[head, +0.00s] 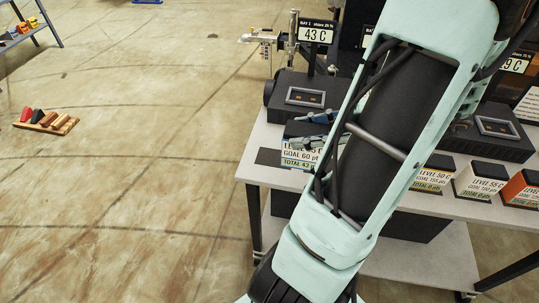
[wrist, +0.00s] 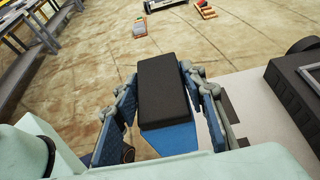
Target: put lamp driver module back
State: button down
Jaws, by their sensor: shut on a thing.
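The lamp driver module appears to be the block with a black top and blue side (wrist: 165,95) in the wrist view. My gripper (wrist: 160,82) is shut on it, with one finger on each side. In the head view my gripper (head: 318,128) is at the near left part of the white table (head: 262,140), in front of a dark housing (head: 284,92) with a framed panel on top. The dark housing also shows at the right of the wrist view (wrist: 290,88).
A sign reading 43 C (head: 315,35) stands behind the housing. A second dark housing (head: 495,150) and several level cards (head: 480,182) stand right of my arm. A wooden rack (head: 45,122) with coloured blocks lies on the floor. Open floor lies left of the table.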

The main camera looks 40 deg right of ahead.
jog(key=w+d+f+b, duration=0.2)
jog(key=w+f, duration=1.1)
jog(key=shift+w+d, duration=0.2)
jog(key=shift+w, duration=0.1)
jog(key=shift+f, duration=0.15)
jog(key=c, duration=1.2)
grip_release()
